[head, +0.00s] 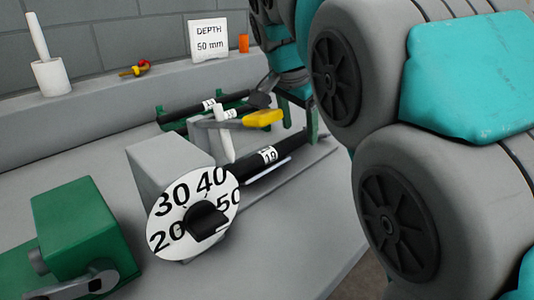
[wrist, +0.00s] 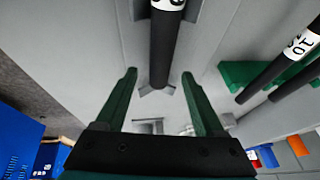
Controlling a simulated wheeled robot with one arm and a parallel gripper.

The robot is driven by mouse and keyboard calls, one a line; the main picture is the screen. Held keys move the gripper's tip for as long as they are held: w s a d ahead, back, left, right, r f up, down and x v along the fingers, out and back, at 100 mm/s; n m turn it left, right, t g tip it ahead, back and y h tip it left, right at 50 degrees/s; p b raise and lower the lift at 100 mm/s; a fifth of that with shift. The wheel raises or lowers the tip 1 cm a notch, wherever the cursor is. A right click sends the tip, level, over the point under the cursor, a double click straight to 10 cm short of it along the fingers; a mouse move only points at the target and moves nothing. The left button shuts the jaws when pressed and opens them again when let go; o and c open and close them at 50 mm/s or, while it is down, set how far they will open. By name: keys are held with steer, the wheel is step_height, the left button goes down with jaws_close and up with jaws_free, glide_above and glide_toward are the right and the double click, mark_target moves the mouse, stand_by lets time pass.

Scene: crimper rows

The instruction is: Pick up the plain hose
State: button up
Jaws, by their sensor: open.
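A black hose with a white printed band (head: 268,155) runs out from the grey crimper block with the dial. In the wrist view a black hose (wrist: 164,50) with a white band at the top points down between my fingers. My gripper (wrist: 158,75) is open, its green fingers on either side of that hose's near end with gaps showing. Two more black hoses (head: 188,108) lie on a green rack behind; they also show at the right of the wrist view (wrist: 270,75). The hoses whose bands I can see carry print; I cannot tell which is plain.
The dial (head: 180,235) reads 20 to 50 around a black knob. A yellow-handled lever (head: 262,118) is above the hose. A green machine (head: 75,235) stands at front left. A "DEPTH 50 mm" sign (head: 209,42) and white cup (head: 51,78) stand on the back ledge.

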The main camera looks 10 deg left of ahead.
steer(key=shift+x, duration=1.05)
jaws_close()
